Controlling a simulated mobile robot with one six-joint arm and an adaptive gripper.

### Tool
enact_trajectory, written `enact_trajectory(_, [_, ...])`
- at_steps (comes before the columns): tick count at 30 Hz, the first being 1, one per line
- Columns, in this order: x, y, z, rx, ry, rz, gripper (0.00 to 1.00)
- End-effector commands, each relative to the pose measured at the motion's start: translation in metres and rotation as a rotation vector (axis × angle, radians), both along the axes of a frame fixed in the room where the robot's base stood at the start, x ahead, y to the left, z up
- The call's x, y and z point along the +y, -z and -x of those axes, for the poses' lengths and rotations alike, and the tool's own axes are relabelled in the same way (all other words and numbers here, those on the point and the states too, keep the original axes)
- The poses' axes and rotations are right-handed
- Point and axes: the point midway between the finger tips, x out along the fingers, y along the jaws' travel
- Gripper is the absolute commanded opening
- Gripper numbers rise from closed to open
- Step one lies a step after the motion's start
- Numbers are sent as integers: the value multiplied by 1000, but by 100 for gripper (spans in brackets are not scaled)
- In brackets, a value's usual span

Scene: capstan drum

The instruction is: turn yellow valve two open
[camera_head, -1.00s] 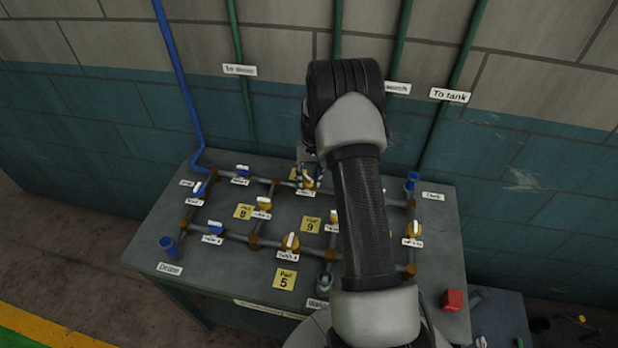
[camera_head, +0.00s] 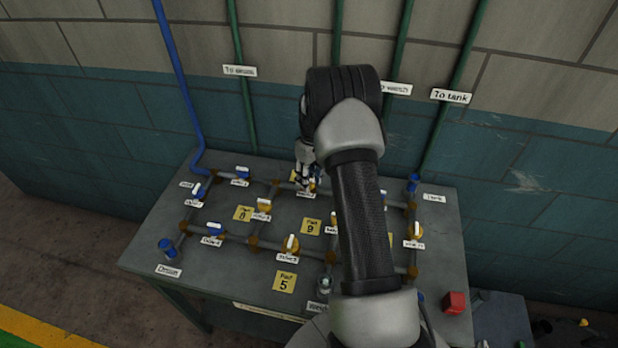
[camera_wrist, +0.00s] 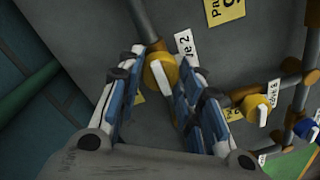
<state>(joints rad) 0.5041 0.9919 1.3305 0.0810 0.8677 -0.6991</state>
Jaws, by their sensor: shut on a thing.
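Yellow valve two (camera_wrist: 162,63) is a round yellow body with a white lever, on a brown-jointed grey pipe. Its label (camera_wrist: 184,42), ending in "2", lies beside it in the wrist view. My gripper (camera_wrist: 158,72) has its blue-padded fingers on either side of the valve and is shut on it, with the white lever between the fingers. In the head view my gripper (camera_head: 304,172) is at the back of the bench, and it mostly hides the valve.
Another yellow valve (camera_wrist: 256,108) stands nearby in the wrist view. The grey bench (camera_head: 215,270) carries a pipe grid with several blue and yellow valves and yellow pads. A red block (camera_head: 454,302) sits at front right. The wall with vertical pipes is close behind.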

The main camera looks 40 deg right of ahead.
Motion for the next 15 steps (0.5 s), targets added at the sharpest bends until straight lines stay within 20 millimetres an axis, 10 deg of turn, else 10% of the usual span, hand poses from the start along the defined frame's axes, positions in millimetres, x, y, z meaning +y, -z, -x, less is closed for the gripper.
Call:
enact_trajectory(14, [0, 0, 0, -1, -14, 1, 9])
enact_trajectory(15, [0, 0, 0, -1, -14, 1, 34])
